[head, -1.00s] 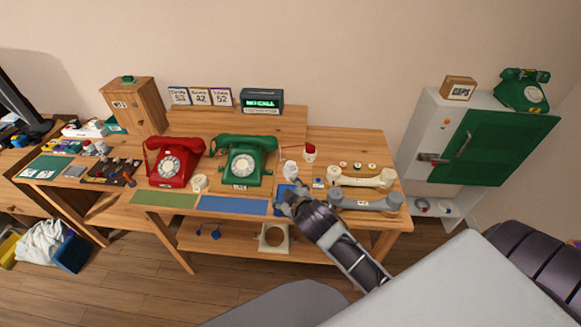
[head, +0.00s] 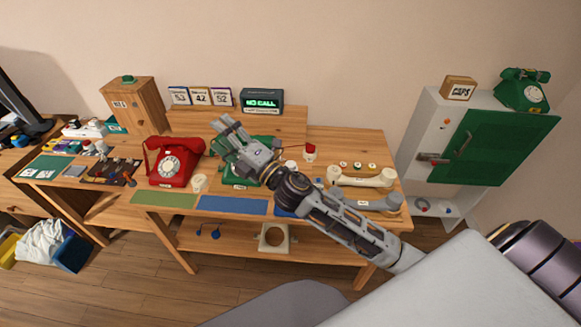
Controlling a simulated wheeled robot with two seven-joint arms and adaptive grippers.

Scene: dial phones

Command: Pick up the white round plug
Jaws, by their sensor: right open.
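I cannot tell for sure which thing is the white round plug. A small round cream-white piece (head: 200,183) sits on the table between the red phone (head: 172,163) and the green phone (head: 232,177). A small white object (head: 291,166) sits right of the green phone, partly hidden by my right arm. My right gripper (head: 219,132) is open and empty, its fingers pointing up and left. It covers much of the green phone in the head view. My left gripper is not in view.
A green mat (head: 164,199) and a blue mat (head: 232,205) lie along the table's front edge. A cream handset (head: 361,177) and a grey handset (head: 367,200) lie at right. A display box (head: 262,100) stands on the shelf behind.

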